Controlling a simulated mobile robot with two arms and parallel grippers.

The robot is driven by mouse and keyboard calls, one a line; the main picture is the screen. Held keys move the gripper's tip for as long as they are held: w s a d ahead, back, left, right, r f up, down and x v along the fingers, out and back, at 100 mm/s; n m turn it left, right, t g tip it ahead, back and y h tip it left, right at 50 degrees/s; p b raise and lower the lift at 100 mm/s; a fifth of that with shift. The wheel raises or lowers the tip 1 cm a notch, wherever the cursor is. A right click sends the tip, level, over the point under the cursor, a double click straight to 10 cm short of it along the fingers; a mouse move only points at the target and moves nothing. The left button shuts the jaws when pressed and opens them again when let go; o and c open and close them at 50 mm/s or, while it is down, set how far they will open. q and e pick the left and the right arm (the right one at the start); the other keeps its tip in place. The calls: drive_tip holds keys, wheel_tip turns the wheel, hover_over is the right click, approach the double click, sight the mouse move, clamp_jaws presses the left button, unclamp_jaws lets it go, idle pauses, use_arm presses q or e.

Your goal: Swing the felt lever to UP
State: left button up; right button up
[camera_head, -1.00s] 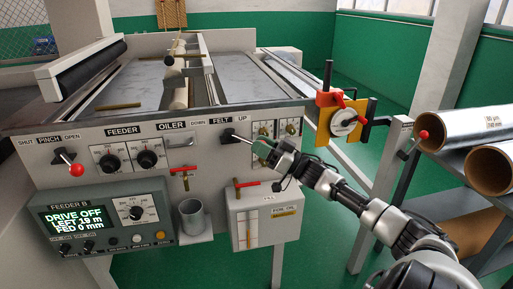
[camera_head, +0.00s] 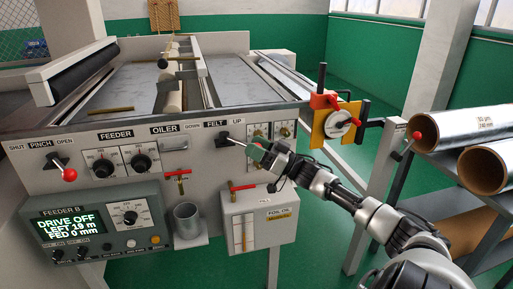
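The felt lever (camera_head: 234,142) is a thin metal rod on a black pivot, below the FELT and UP labels on the grey front panel (camera_head: 200,205). It points right and slightly down in the picture, on the UP side of its pivot. My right gripper (camera_head: 252,149) is at the lever's outer end, which it hides. The fingers are small and dark here, so I cannot see whether they are closed on it. My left gripper is not in view.
A red-knobbed pinch lever (camera_head: 69,174) and feeder dials (camera_head: 103,168) are at left. Below are a display box (camera_head: 148,245), a metal cup (camera_head: 187,221) and a foil-oil box (camera_head: 262,220). A yellow bracket (camera_head: 322,130) stands just right of my gripper. Foil rolls (camera_head: 465,130) lie on the right.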

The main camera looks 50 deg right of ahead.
drive_tip(key=shift+s, duration=0.15)
drive_tip(key=v, duration=1)
drive_tip(key=shift+s+d+f, duration=0.15)
drive_tip(key=shift+s+d, duration=0.05)
drive_tip(key=shift+s, duration=0.05)
